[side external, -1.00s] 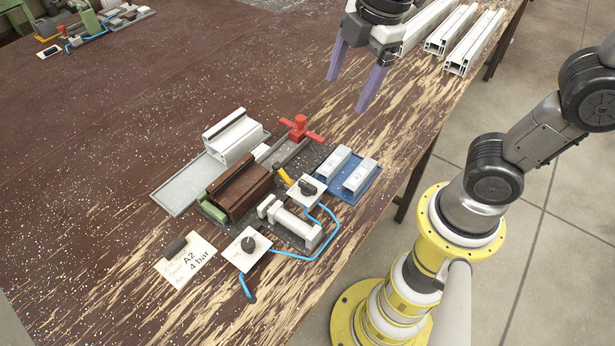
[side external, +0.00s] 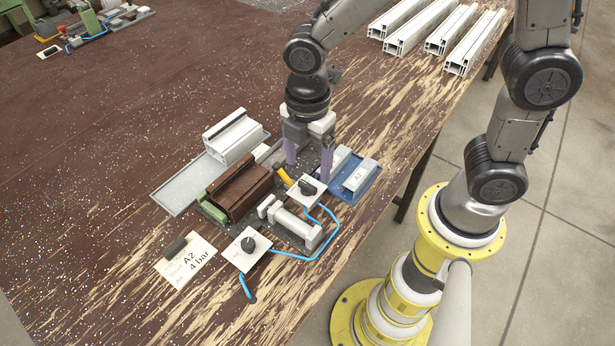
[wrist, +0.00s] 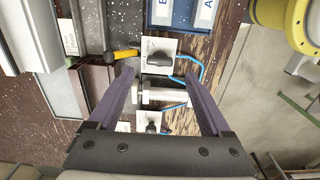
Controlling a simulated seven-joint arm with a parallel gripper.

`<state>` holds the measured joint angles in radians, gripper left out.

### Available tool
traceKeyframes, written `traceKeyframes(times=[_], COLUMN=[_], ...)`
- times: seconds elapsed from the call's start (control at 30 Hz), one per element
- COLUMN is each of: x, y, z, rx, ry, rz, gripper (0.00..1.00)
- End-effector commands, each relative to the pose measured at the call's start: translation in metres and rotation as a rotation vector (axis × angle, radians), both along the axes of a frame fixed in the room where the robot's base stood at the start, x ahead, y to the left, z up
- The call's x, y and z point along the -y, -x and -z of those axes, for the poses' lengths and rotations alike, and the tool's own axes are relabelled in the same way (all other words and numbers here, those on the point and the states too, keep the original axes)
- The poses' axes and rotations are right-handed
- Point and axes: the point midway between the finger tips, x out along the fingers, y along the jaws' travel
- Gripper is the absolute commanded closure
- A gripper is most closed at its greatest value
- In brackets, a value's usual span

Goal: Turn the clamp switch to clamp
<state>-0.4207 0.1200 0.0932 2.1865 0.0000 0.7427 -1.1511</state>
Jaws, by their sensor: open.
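One black rotary switch (side external: 308,188) sits on a white plate beside the clamp. It also shows in the wrist view (wrist: 160,58), just beyond and between my fingertips. A second black rotary knob (side external: 248,245) is on another white plate nearer the front; it shows in the wrist view too (wrist: 152,128). The lettering on both plates is too small to read, so I cannot tell which is labelled clamp. The clamp holds a brown profile (side external: 238,190). My gripper (side external: 308,170) is open and empty, pointing down close to the first switch. Contact is not visible.
A pale clamp cylinder (side external: 298,226) lies between the knobs, with blue hose (side external: 325,228) around it. A yellow handle (side external: 284,176) is close to my fingers. A blue tray (side external: 372,186) holds pale blocks. A card reads A2, 4 bar (side external: 187,262).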

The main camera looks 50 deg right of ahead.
Motion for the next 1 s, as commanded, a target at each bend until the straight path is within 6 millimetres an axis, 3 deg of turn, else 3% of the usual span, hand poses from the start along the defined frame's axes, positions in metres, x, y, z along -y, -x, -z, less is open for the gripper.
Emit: traceKeyframes(times=[0.1,0.3,0.7,0.77,1.0], x=[0.000,0.000,0.000,0.000,0.000], y=[0.001,0.000,0.000,0.000,0.000], z=[0.022,0.046,0.053,0.053,0.053], rx=[-0.005,-0.002,0.000,0.000,0.001], ry=[0.002,0.001,0.000,0.000,0.000], rz=[0.000,0.001,0.001,0.001,0.001], gripper=[0.18,0.18,0.18,0.25,0.68])
